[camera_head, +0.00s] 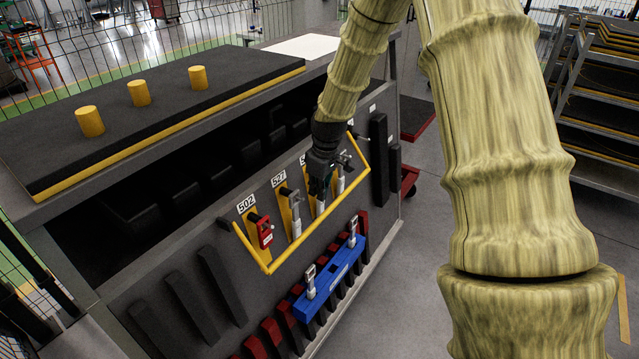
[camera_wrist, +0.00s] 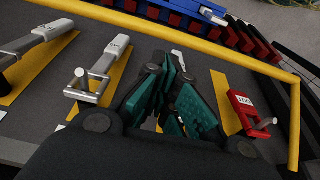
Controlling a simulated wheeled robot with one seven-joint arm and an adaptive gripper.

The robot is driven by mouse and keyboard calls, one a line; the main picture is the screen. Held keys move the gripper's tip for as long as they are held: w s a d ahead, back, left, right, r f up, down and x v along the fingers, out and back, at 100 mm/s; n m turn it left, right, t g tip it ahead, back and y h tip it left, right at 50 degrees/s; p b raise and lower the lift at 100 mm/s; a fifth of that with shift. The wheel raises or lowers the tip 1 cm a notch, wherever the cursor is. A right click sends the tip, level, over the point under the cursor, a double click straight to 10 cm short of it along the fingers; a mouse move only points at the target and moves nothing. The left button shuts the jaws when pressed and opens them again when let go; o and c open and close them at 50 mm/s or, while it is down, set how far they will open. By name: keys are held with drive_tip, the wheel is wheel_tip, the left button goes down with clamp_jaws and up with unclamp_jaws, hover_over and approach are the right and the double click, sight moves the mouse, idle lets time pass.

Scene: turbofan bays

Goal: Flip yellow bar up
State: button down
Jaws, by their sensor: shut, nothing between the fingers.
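The yellow bar (camera_head: 320,228) is a U-shaped frame mounted on the dark front panel, running below and in front of a row of handles. In the wrist view the yellow bar (camera_wrist: 190,40) crosses the top and bends down at the right. My gripper (camera_head: 320,182) is at the panel inside the bar's outline, among the handles, and appears apart from the bar. In the wrist view my gripper (camera_wrist: 172,92) shows teal finger pads close together, with nothing held. It partly hides a silver handle behind it.
Silver handles (camera_head: 295,215) on yellow strips and a red tagged lock (camera_head: 265,232) sit inside the bar. A blue holder (camera_head: 330,280) and red-and-black blocks lie below. Black blocks (camera_head: 378,143) stand at the right. Yellow cylinders (camera_head: 139,93) stand on top. Floor at right is open.

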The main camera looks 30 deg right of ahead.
wheel_tip(320, 180, down, 7)
drive_tip(key=w+p, duration=0.1)
drive_tip(key=shift+w+r, duration=0.15)
drive_tip(key=shift+w, duration=0.05)
